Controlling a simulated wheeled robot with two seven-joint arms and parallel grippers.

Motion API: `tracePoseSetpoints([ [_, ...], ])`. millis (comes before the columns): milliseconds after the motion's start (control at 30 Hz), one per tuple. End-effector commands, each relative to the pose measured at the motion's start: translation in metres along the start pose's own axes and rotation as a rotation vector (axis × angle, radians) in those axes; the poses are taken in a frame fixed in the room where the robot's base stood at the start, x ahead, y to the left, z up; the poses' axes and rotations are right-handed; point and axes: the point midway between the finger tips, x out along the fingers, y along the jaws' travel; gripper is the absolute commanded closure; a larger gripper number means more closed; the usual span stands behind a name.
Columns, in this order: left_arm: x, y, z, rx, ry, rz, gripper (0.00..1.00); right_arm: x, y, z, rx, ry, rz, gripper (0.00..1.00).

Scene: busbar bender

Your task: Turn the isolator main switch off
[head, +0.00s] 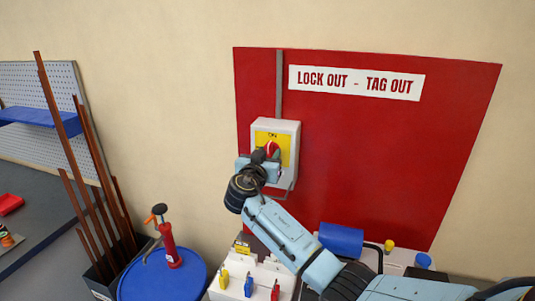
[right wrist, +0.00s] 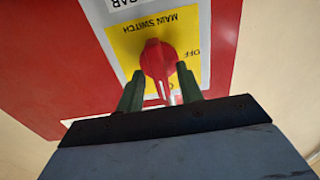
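The isolator main switch is a pale grey box (head: 289,127) with a yellow label, mounted on a red wall board. Its red knob (head: 272,148) shows above my right gripper (head: 264,158), which is at the front of the box. In the right wrist view the label appears upside down, with "MAIN SWITCH" and "OFF" readable. The knob (right wrist: 158,62) there has its narrow end towards the ON side, partly hidden. The two green fingers of my right gripper (right wrist: 159,82) stand apart on either side of the knob, with gaps visible. My left gripper is in neither view.
The red board (head: 390,150) carries a "LOCK OUT - TAG OUT" sign (head: 356,83). Below stand a white stand with coloured padlocks (head: 248,285), a blue roll (head: 341,240) and a blue drum (head: 190,275). Brown bars (head: 75,160) lean at the left.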

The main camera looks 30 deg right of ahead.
Motion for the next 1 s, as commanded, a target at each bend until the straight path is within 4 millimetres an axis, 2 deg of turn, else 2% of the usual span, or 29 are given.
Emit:
tracePoseSetpoints([
  [167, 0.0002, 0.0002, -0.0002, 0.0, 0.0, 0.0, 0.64, -0.0001, -0.0001, 0.0001, 0.0, 0.0, 0.0, 0.65],
  [433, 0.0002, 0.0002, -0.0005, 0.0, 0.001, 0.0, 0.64, -0.0004, -0.0001, 0.0, -0.001, 0.0, 0.0, 1.0],
  [767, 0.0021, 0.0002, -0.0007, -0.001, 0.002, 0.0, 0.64, -0.0005, -0.0003, 0.0005, -0.026, 0.0, 0.0, 1.0],
  [1000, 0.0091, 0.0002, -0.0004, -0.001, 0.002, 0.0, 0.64, -0.0005, -0.0011, 0.0013, -0.145, 0.0, 0.0, 1.0],
])
